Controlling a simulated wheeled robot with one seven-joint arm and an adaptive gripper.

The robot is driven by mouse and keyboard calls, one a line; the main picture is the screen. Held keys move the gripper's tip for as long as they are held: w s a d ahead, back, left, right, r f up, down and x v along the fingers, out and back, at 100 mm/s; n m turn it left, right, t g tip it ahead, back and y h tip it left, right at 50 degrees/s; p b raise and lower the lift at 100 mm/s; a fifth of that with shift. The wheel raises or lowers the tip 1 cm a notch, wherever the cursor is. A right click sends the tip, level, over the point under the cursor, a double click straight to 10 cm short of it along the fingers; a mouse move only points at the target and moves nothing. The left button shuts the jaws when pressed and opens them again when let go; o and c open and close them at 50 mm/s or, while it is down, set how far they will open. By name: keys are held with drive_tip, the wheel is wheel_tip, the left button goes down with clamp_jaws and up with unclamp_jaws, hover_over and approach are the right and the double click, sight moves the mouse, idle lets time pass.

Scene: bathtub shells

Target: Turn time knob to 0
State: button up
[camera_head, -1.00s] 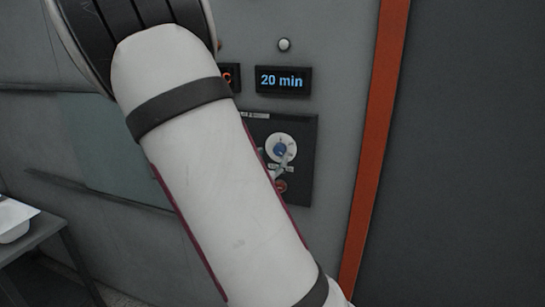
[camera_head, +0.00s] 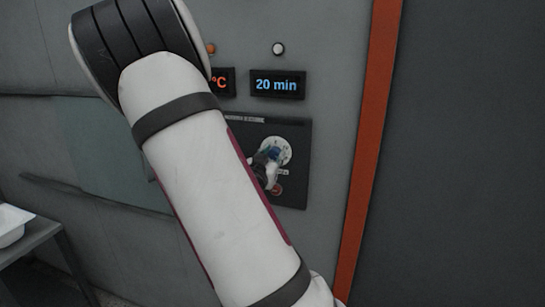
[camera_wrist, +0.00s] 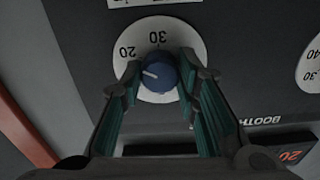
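The time knob is a blue round knob (camera_wrist: 159,73) with a white pointer line, on a white dial (camera_wrist: 180,38) marked 20 and 30 in the wrist view. The line points towards the 20 side. In the head view the dial (camera_head: 283,145) is partly covered by my gripper (camera_head: 268,162). In the wrist view my gripper (camera_wrist: 157,84) has its two teal-padded fingers parted, one on each side of the knob. The fingertips are close to the knob; whether they touch it is unclear. The time display (camera_head: 277,85) reads 20 min.
A second white dial (camera_wrist: 311,68) sits at the right edge of the wrist view. A red button (camera_head: 276,189) is just below the time dial. An orange post (camera_head: 368,150) stands to the right, and a table with a white tray (camera_head: 12,222) is far left.

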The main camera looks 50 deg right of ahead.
drive_tip(key=shift+n, duration=0.5)
drive_tip(key=shift+r+n+p, duration=0.1)
drive_tip(key=shift+n+p, duration=0.6)
drive_tip(key=shift+n, duration=0.3)
drive_tip(key=n+p, duration=0.1)
drive_tip(key=n, duration=0.2)
drive_tip(key=shift+n, duration=0.3)
drive_tip(key=n+p, duration=0.1)
drive_tip(key=n, duration=0.2)
drive_tip(key=shift+n, duration=0.3)
drive_tip(key=n, duration=0.3)
drive_tip(key=shift+n+p, duration=0.3)
drive_tip(key=n, duration=0.5)
drive_tip(key=shift+n, duration=2.6)
